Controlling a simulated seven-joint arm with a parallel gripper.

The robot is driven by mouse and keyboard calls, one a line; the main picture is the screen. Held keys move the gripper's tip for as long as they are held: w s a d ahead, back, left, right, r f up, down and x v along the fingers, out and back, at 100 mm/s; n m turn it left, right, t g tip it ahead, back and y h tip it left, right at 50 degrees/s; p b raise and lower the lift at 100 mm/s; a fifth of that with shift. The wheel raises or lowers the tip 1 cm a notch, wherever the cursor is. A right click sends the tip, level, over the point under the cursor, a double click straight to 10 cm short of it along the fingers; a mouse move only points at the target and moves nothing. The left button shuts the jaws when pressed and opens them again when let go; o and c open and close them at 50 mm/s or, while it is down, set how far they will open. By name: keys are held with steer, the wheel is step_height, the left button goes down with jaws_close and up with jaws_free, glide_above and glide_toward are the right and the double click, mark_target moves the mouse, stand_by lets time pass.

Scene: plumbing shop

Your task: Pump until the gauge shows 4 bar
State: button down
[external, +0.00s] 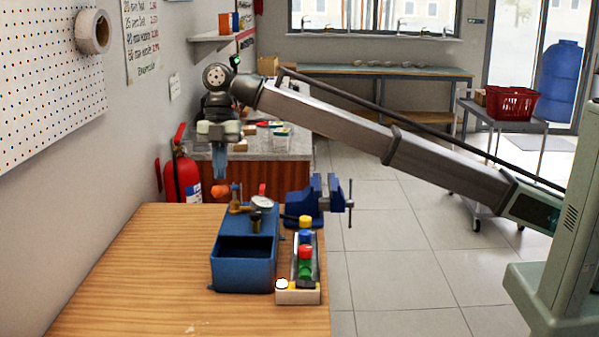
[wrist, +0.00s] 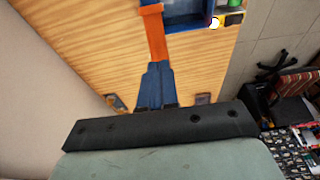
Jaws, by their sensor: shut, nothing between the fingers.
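The pump is a blue open-topped tank (external: 243,268) on the wooden bench. Its orange handle end (external: 220,190) points left in the external view, and the orange lever (wrist: 155,35) shows at the top of the wrist view. A small round white-faced gauge (external: 262,203) sits at the pump's back; its reading is too small to tell. My gripper (external: 220,177) is shut and empty, its blue fingers pointing down just above the handle end. In the wrist view the fingers (wrist: 157,66) line up with the lever; I cannot tell whether they touch it.
A pale tray (external: 298,297) with yellow, blue, red, green and black pieces and a glowing white lamp (external: 282,284) stands right of the tank. A blue vise (external: 318,199) is behind it. The bench's left side (external: 135,265) is clear. A red extinguisher (external: 183,178) stands beyond.

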steer(key=shift+w+x, duration=0.15)
steer(key=shift+x, duration=1.5)
steer(key=shift+w+x, duration=0.15)
steer(key=shift+x, duration=1.5)
steer(key=v, duration=0.6)
steer(key=shift+s+r, duration=0.2)
steer(key=shift+s, duration=0.05)
steer(key=shift+r, duration=0.1)
steer(key=shift+r, duration=0.1)
steer(key=shift+s+v, duration=0.2)
steer(key=shift+v, duration=0.6)
steer(key=shift+s+v, duration=0.2)
steer(key=shift+v, duration=0.6)
steer(key=shift+s+v, duration=0.15)
steer(key=shift+v, duration=0.6)
steer(key=shift+r, duration=0.15)
